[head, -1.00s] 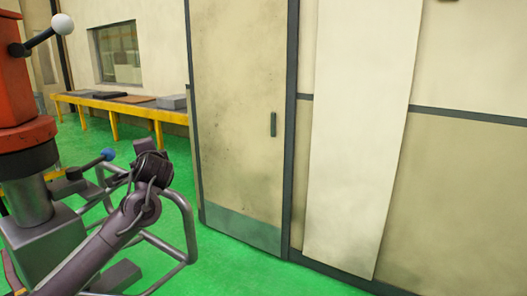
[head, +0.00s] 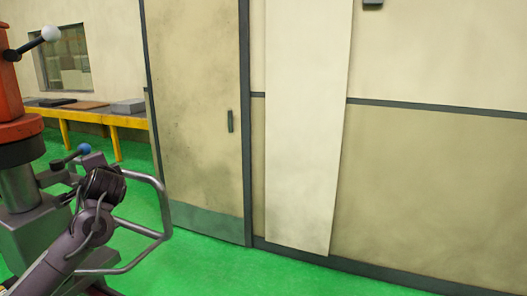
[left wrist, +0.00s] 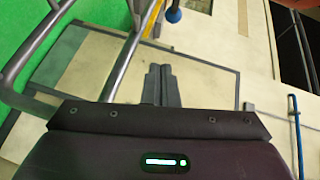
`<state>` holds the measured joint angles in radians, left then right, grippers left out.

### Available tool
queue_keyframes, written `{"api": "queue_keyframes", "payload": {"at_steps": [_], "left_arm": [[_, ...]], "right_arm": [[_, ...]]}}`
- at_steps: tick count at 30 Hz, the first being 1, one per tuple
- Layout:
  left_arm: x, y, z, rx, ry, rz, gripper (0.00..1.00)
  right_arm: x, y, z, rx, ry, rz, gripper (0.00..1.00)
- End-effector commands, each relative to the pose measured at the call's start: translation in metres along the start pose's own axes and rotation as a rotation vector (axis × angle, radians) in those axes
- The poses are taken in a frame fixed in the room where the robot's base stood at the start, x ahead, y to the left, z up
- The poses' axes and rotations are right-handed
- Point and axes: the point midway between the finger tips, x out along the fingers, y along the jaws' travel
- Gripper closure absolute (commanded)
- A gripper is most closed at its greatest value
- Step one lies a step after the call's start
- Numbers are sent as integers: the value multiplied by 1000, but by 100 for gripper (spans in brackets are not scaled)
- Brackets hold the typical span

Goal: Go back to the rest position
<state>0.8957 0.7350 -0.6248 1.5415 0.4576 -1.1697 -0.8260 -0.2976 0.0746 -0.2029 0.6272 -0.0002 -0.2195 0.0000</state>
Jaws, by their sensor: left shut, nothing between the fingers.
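My left arm comes in from the lower left of the head view, with its dark wrist (head: 104,184) raised in front of a grey tube frame. I cannot make out the fingertips there. In the left wrist view my left gripper (left wrist: 161,84) is shut and empty, its two fingers together in front of the pale door. My right gripper is in neither view.
An orange machine (head: 14,100) with a white-knobbed lever stands at the left. The tube frame (head: 150,232) and a blue-knobbed lever (head: 70,155) are close to my left arm. A yellow bench (head: 110,121) stands behind. Green floor (head: 205,262) lies clear before the door (head: 195,110).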

Motion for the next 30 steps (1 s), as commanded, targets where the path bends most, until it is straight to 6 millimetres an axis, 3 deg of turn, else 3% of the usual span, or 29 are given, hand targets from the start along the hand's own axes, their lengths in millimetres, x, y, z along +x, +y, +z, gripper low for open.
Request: {"api": "queue_keyframes", "payload": {"at_steps": [8, 13, 17, 20, 24, 27, 30], "left_arm": [[-18, 57, -17, -27, 45, 102, 100], [-41, 110, -29, -61, 80, 204, 100], [-70, 165, -36, -102, 106, 317, 100], [-106, 219, -37, -157, 118, 446, 100], [-175, 295, -23, -272, 95, 663, 100], [-224, 334, -3, -361, 43, 802, 100], [-266, 359, 20, -441, -27, 911, 100]], "right_arm": [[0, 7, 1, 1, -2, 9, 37], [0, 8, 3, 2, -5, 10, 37], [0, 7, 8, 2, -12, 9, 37], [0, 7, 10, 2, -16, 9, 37], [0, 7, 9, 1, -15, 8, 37], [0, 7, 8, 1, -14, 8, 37], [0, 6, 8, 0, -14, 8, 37]]}}
